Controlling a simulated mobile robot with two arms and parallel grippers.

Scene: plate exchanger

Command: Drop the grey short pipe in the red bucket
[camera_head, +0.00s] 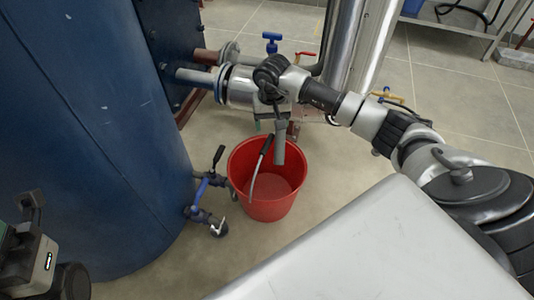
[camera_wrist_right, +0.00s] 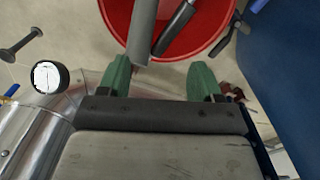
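The red bucket (camera_head: 243,163) stands on the floor, its rim also in the right wrist view (camera_wrist_right: 222,20). The grey short pipe (camera_head: 280,150) is upright over the bucket's opening, below my right gripper (camera_head: 278,120). In the right wrist view, the green fingertips of my right gripper (camera_wrist_right: 160,78) are wide apart. The pipe (camera_wrist_right: 142,30) shows beyond them, nearer the left finger, with a clear gap to the right one; whether it touches the left finger cannot be told. Part of my left gripper (camera_head: 28,245) shows at the lower left; its fingers are unclear.
The bucket's dark handle grip (camera_head: 266,145) leans near the pipe. Shiny vertical pipes (camera_head: 350,50) stand behind.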

